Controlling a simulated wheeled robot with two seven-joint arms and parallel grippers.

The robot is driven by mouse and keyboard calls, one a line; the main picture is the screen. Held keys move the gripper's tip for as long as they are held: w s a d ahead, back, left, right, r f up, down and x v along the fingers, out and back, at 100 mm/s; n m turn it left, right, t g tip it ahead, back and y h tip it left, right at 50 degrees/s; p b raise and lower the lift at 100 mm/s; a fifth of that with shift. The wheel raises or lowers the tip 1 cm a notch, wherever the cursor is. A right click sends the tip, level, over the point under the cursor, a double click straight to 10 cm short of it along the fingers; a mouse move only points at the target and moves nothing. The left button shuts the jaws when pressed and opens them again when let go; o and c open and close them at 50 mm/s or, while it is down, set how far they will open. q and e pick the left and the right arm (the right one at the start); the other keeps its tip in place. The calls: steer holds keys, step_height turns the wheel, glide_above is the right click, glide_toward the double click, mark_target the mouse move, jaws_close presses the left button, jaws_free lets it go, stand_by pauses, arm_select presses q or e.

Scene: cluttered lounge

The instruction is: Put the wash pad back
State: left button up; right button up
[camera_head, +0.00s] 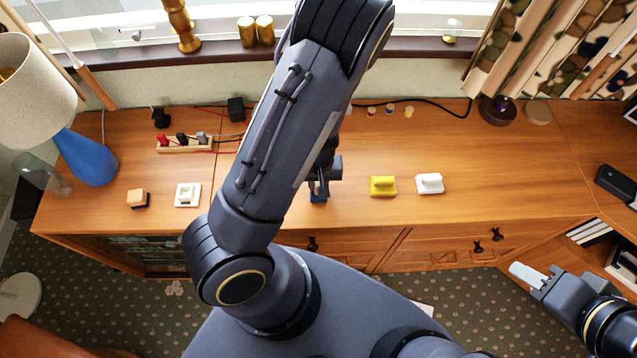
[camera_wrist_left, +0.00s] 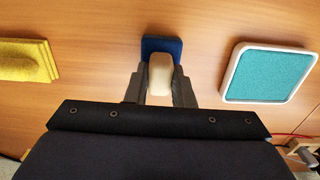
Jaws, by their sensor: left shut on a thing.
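A small blue pad with a cream handle (camera_wrist_left: 160,72) is between the fingers of my left gripper (camera_wrist_left: 160,88), which is shut on the handle. In the head view the blue pad (camera_head: 319,194) shows just below the left gripper (camera_head: 322,172), low over the wooden top; I cannot tell whether it touches. A yellow pad with a raised grip (camera_head: 383,187) lies to the right; it also shows in the left wrist view (camera_wrist_left: 24,62). My right gripper (camera_head: 535,277) is at the lower right, away from the pads; its opening is unclear.
A white pad (camera_head: 429,184) lies beside the yellow one. A teal square with a white rim (camera_wrist_left: 268,74) shows in the wrist view. My left arm hides the middle.

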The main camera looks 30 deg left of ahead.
arm_select(q)
steer(key=shift+r, duration=0.1)
steer(key=o, duration=0.9)
